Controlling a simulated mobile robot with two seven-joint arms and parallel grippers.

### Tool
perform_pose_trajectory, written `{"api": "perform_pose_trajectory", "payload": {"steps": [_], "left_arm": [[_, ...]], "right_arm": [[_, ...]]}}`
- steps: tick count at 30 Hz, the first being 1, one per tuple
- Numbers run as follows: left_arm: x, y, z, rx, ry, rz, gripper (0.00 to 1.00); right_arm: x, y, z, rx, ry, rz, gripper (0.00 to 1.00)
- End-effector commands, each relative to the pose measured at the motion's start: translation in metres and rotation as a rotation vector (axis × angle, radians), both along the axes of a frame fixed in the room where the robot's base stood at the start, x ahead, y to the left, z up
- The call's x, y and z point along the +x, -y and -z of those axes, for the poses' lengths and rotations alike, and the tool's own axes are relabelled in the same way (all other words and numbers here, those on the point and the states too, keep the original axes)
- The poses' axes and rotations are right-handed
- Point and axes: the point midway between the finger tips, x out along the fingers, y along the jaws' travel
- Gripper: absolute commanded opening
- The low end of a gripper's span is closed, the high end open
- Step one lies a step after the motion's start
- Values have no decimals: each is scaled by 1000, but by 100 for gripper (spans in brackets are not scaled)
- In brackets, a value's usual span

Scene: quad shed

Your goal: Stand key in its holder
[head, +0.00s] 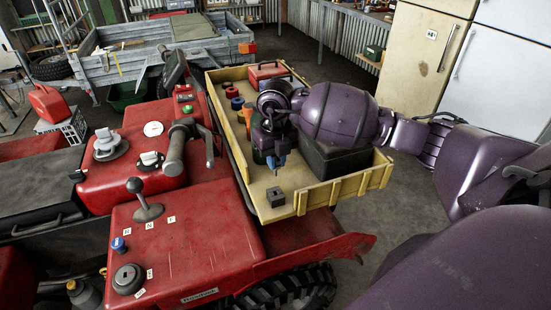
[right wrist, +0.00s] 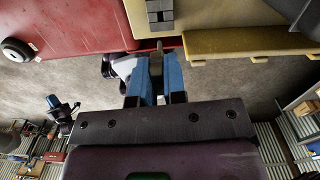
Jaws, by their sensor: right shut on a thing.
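My right gripper (head: 276,166) hangs over the yellow cargo bed, its blue fingers pointing down. In the right wrist view, the gripper (right wrist: 156,75) is shut on the key (right wrist: 156,62), a thin grey-brown piece showing between the fingers. Most of the key is hidden by the fingers, and I cannot make it out clearly in the head view. The holder (head: 275,197), a small dark block with a slot on top, sits on the bed floor just below and in front of the gripper. It also shows at the top of the right wrist view (right wrist: 160,12). My left gripper is not in view.
The yellow bed (head: 345,190) has raised walls. Inside are a red toolbox (head: 267,72), a black box (head: 330,158), an orange item (head: 248,112) and rings. The red quad body (head: 190,240) with its gear lever (head: 143,195) lies left. Bed floor beside the holder is clear.

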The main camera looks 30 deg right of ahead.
Motion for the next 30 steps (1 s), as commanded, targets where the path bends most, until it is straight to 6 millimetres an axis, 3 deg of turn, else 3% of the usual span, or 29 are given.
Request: {"api": "perform_pose_trajectory", "payload": {"steps": [11, 30], "left_arm": [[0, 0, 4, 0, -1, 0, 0], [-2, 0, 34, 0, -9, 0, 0]], "right_arm": [[0, 0, 6, -6, 0, 76, 0], [0, 0, 53, -5, -1, 74, 0]]}}
